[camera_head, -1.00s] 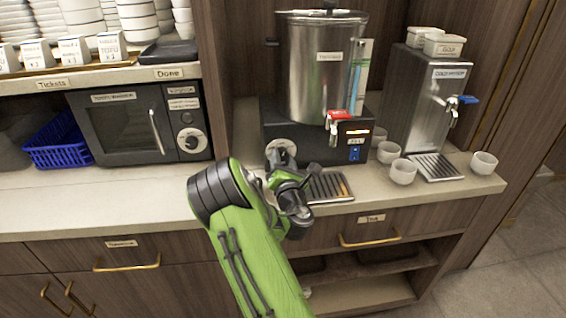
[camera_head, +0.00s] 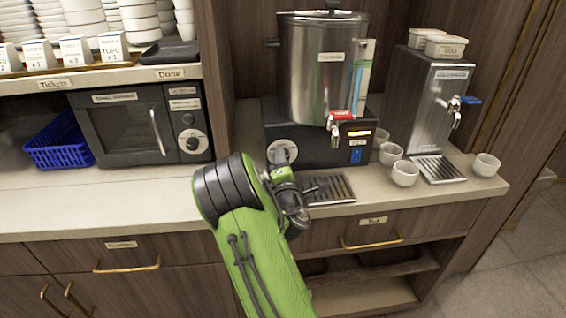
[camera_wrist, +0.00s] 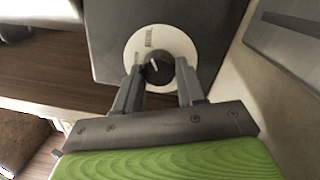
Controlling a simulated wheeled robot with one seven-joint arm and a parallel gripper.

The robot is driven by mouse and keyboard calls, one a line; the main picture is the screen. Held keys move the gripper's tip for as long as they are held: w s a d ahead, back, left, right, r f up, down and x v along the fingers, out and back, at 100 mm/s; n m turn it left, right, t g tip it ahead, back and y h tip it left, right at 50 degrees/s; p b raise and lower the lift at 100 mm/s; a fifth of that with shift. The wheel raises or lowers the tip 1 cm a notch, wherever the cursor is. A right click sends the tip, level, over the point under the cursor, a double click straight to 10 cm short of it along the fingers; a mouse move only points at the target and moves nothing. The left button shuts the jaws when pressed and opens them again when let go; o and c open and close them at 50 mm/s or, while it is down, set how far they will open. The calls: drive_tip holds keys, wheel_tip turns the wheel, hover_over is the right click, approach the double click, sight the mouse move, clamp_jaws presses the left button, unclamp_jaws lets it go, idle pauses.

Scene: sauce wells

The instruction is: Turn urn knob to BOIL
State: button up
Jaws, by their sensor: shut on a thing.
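The steel urn (camera_head: 318,75) stands on its black base (camera_head: 310,148) at the back of the counter. The urn knob is dark with a light pointer line, on a round white dial (camera_head: 281,150) at the left of the base front. In the wrist view the knob (camera_wrist: 158,66) sits between the two fingertips of my gripper (camera_wrist: 158,85), which is shut on it. The dial (camera_wrist: 140,42) carries small print that I cannot read. In the head view my wrist partly covers the dial and hides the fingertips.
A red-handled tap (camera_head: 337,122) and drip tray (camera_head: 328,188) are right of the knob. White cups (camera_head: 404,174) and a cold-water dispenser (camera_head: 432,100) stand further right. A towel warmer (camera_head: 140,125) is at left. The counter front left is clear.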

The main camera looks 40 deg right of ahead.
drive_tip(key=shift+f, duration=0.15)
idle(0.3)
drive_tip(key=o, duration=1.1)
drive_tip(key=shift+c, duration=0.2)
